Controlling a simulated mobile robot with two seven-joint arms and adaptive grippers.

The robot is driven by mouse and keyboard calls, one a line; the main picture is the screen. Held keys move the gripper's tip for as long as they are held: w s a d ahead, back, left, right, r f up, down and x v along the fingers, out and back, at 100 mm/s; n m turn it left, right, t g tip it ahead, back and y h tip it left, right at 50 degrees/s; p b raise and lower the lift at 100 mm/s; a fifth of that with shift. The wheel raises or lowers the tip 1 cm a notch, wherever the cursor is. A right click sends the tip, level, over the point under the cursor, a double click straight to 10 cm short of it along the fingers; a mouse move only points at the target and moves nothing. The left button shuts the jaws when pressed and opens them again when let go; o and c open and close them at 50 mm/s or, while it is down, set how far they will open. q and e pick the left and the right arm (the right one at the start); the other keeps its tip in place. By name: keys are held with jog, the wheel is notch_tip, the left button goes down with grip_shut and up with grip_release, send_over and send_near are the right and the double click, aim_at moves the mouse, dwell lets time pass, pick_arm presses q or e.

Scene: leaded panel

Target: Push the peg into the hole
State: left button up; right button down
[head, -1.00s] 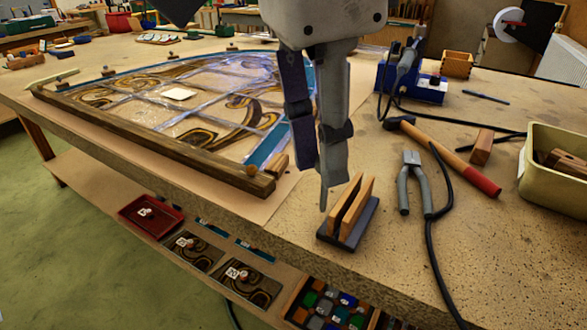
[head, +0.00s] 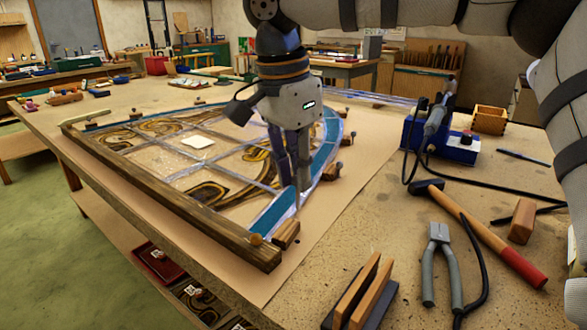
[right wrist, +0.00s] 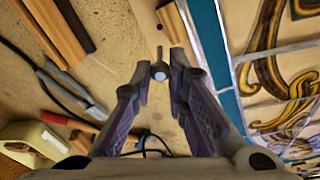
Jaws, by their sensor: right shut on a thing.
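My right gripper (head: 297,190) is shut on a thin grey peg (head: 298,205) that points down from its fingertips. In the right wrist view the peg (right wrist: 159,56) shows between the fingertips (right wrist: 160,72), with a pale round end towards the camera. The peg is over the near right corner of the leaded panel, by a small wooden block (head: 286,234). A small dark spot that may be the hole (head: 297,240) shows on the bench beside this block. I cannot tell the gap between peg and bench. My left gripper is out of view.
The leaded panel (head: 185,172) lies against a dark wooden batten (head: 170,200), with blocks and knobs around its edge. A slotted wooden stand (head: 355,295), pliers (head: 437,265), a hammer (head: 490,240) and a blue soldering station (head: 440,145) stand to the right. Brown paper beside the panel is clear.

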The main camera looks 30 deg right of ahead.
aim_at(297, 203)
jog(key=shift+f, duration=2.95)
jog(key=shift+f, duration=1)
jog(key=c, duration=1.5)
grip_release()
jog(key=r, duration=0.4)
jog(key=a+r, duration=0.1)
jog(key=r, duration=0.6)
jog(key=shift+s+a+r, duration=0.1)
jog(key=shift+a+r, duration=0.3)
